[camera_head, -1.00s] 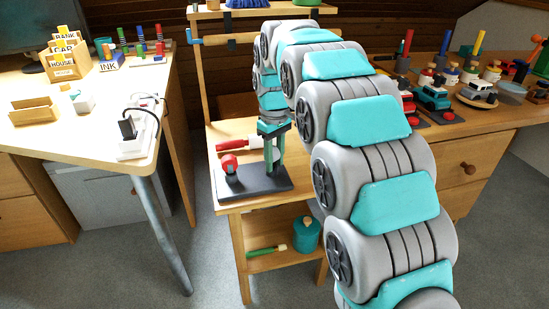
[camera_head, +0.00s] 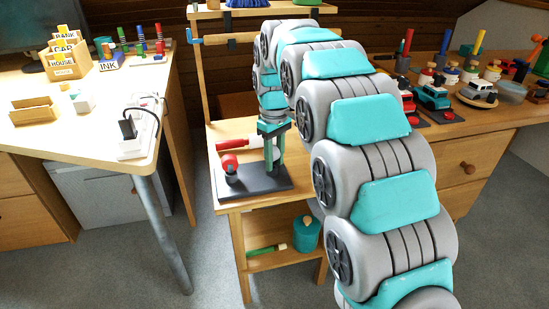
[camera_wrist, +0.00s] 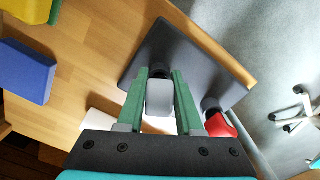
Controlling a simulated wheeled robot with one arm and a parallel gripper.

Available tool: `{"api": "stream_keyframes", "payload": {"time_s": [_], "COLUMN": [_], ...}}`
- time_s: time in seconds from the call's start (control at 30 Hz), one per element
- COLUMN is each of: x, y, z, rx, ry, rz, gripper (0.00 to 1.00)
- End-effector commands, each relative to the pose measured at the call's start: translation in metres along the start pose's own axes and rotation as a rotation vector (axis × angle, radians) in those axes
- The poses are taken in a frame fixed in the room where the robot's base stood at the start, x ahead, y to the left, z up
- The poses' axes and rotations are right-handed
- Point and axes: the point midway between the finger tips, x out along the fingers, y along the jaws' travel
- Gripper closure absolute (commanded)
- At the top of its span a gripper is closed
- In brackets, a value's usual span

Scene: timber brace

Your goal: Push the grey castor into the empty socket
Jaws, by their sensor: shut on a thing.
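My gripper (camera_head: 271,170) points down over the dark base plate (camera_head: 258,187) on the small wooden workbench. In the wrist view, the green fingers (camera_wrist: 162,78) are shut on the grey castor (camera_wrist: 159,99), which sits between them. The castor's dark end (camera_wrist: 160,71) is over the dark plate (camera_wrist: 187,57); the fingers hide much of the castor in the head view. I cannot tell how deep it sits in a socket. A red castor (camera_head: 229,163) stands upright on the plate left of my gripper; it also shows in the wrist view (camera_wrist: 220,125).
A red-handled tool (camera_head: 229,145) lies behind the plate. In the wrist view a blue block (camera_wrist: 25,72) lies on the wood at left. The lower shelf holds a teal pot (camera_head: 306,234) and a green-handled tool (camera_head: 262,251). Desks stand left and right.

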Motion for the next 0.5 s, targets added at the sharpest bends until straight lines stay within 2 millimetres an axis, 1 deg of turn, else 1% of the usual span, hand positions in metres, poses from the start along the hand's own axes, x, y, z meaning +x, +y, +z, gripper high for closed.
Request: {"api": "stream_keyframes", "payload": {"time_s": [0.13, 0.5], "x": [0.002, -0.0012], "y": [0.0, 0.0], "z": [0.0, 0.0], "rx": [0.0, 0.0], "ry": [0.0, 0.0], "rz": [0.0, 0.0], "gripper": [1.0, 1.0]}}
